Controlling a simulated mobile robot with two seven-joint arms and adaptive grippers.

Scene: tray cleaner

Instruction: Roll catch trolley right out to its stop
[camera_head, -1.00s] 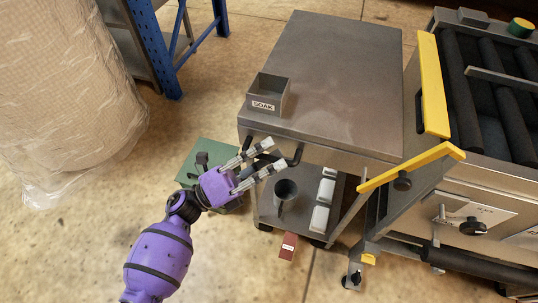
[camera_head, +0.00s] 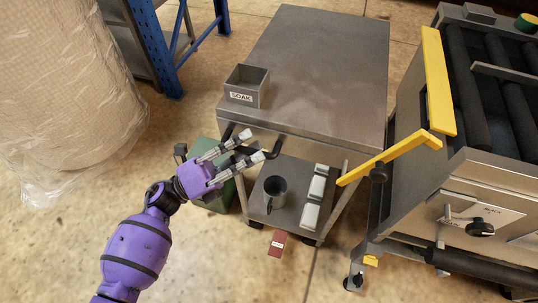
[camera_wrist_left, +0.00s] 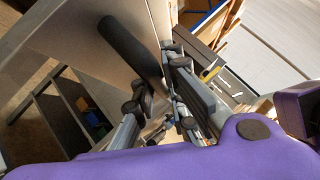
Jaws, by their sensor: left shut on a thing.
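The catch trolley (camera_head: 325,75) is a steel cart with a flat grey top and a lower shelf, left of the roller machine. Its black handle (camera_head: 276,148) runs along the near left end, and shows as a dark bar in the left wrist view (camera_wrist_left: 130,48). My left gripper (camera_head: 251,146) is at this handle, shut on it, its fingers partly hiding it. The bar's far part is free of the fingers in the wrist view. My right gripper is in neither view.
A box marked SOAK (camera_head: 246,86) sits on the trolley's top corner. A green box (camera_head: 212,200) stands close left. The machine (camera_head: 440,190) has a yellow bar (camera_head: 392,157).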

